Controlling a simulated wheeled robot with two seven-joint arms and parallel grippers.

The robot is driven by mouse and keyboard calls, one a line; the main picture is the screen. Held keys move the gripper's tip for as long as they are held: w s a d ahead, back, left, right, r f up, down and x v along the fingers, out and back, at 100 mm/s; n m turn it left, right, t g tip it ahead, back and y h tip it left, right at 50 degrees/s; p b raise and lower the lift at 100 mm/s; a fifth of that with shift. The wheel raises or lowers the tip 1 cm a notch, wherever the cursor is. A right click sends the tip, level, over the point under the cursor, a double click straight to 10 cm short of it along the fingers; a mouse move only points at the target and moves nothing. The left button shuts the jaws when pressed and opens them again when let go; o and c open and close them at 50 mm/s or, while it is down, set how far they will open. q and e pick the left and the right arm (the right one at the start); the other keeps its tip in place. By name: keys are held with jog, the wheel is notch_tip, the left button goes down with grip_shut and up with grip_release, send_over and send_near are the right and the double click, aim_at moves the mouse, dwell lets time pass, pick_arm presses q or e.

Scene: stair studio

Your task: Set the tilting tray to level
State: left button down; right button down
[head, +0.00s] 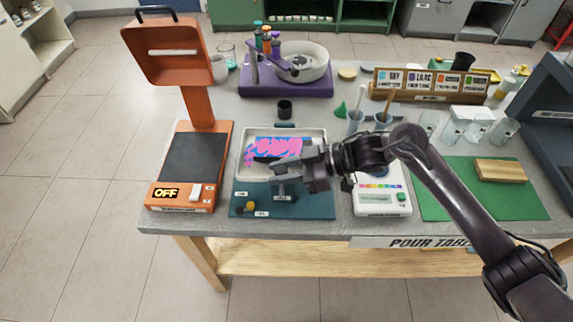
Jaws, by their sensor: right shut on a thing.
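The tilting tray (243,172) is a white shallow tray on a dark teal base (310,206) near the table's front edge. Pink and blue paint (272,149) covers much of its inside, with a dark patch towards the front. My right gripper (282,178) reaches in from the right and is shut at the tray's front edge, seemingly on its front handle, which the fingers mostly hide. A grey post or tab shows just below the fingers. I cannot tell the tray's exact tilt. My left gripper is not in view.
An orange stand (203,110) with an OFF panel is left of the tray. A white scale (383,203) and green mat (437,206) are right, partly under my arm. A purple spinner base (287,85), cups and a labelled rack (430,98) stand behind.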

jog(key=c, duration=1.2)
grip_release()
jog(key=b+v, duration=0.2)
jog(key=v, duration=0.5)
jog(key=shift+d+r, duration=0.15)
jog(key=shift+d, duration=0.25)
